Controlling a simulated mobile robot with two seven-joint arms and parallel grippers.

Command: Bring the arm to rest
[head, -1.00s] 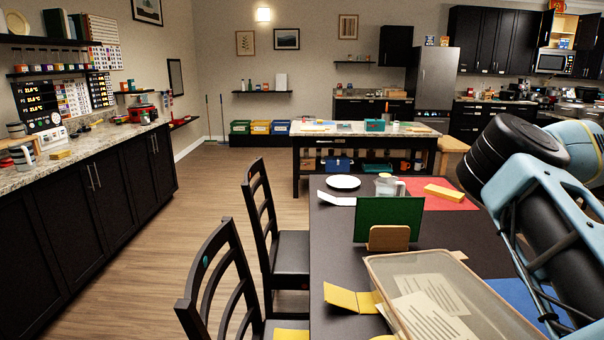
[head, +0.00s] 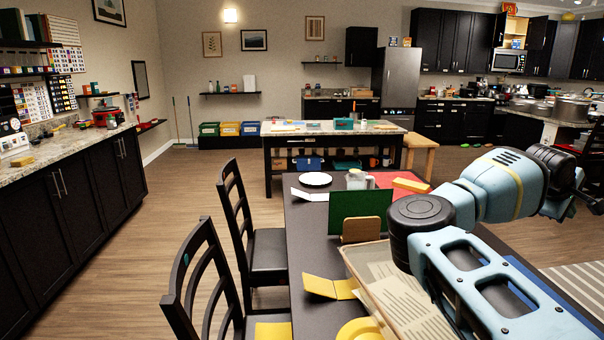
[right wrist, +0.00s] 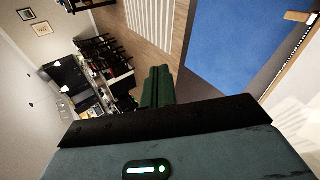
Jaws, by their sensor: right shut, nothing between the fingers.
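My right arm (head: 490,200) reaches across the right side of the head view, its forearm pointing to the right edge above the dining table (head: 305,235). Its gripper is at the right edge of the head view, where the fingertips are not clear. In the right wrist view the two dark green fingers of my right gripper (right wrist: 157,88) lie together, with nothing between them. My left gripper is in neither view.
Chairs (head: 240,225) stand left of the table. Wooden floor (head: 180,215) is open further left.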

